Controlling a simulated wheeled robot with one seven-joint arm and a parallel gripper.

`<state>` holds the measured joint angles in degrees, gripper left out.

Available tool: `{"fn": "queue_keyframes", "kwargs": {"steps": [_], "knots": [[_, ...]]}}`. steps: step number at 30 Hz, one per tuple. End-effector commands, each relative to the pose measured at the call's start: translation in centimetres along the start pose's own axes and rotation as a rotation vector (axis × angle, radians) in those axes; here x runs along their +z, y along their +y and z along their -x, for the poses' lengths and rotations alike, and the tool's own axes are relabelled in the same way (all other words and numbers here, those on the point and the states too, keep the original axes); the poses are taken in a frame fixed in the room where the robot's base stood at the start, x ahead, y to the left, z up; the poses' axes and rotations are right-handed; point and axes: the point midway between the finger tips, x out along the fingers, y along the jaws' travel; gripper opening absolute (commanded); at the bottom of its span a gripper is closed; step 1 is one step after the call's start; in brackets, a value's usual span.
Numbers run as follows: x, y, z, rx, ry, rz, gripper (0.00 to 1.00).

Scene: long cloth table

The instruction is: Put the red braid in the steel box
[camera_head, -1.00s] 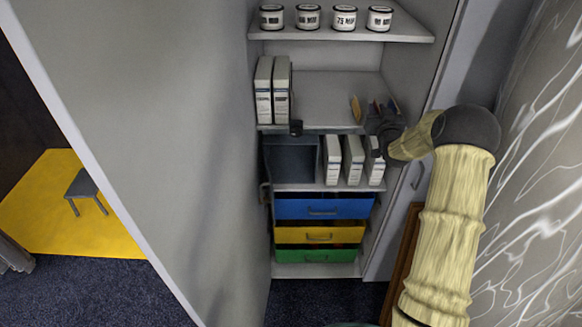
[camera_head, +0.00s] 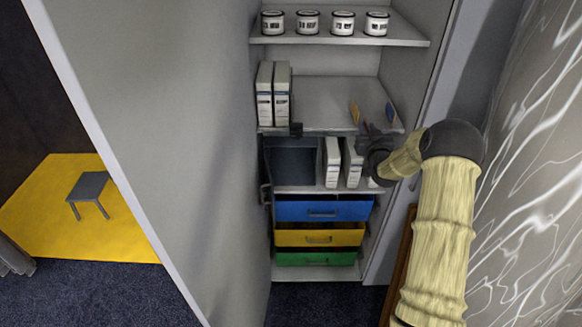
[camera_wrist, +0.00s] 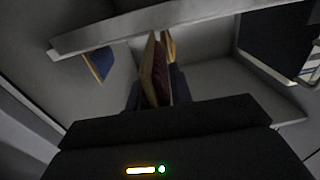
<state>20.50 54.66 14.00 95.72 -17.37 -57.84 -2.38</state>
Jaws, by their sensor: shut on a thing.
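My gripper (camera_head: 366,141) is at the front of the shelf unit, near the front edge of the middle shelf. It is shut on the red braid (camera_wrist: 156,72), a dark red flat piece with a tan edge. The wrist view shows it upright between the dark fingers. In the head view I cannot make the braid out behind my wrist. The steel box (camera_head: 294,161) is a dark grey compartment on the shelf below, at the left, with its front open. My gripper is outside it, to its right and higher.
White binders (camera_head: 331,162) stand just right of the box, below my gripper. Coloured drawers (camera_head: 322,209) are below.

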Motion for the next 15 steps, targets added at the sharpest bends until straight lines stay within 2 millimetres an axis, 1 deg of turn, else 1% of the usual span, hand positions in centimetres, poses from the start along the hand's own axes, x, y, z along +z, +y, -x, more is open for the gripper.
{"fn": "queue_keyframes", "kwargs": {"steps": [8, 11, 14, 15], "knots": [[2.8, -2.5, -0.4, -0.003, -0.002, 0.000, 0.00], [4.2, -3.7, -0.5, -0.003, -0.003, -0.001, 0.00], [6.2, -5.3, -0.5, -0.001, -0.005, -0.001, 0.00], [7.0, -6.2, -0.7, -0.001, -0.003, 0.000, 0.00]]}}
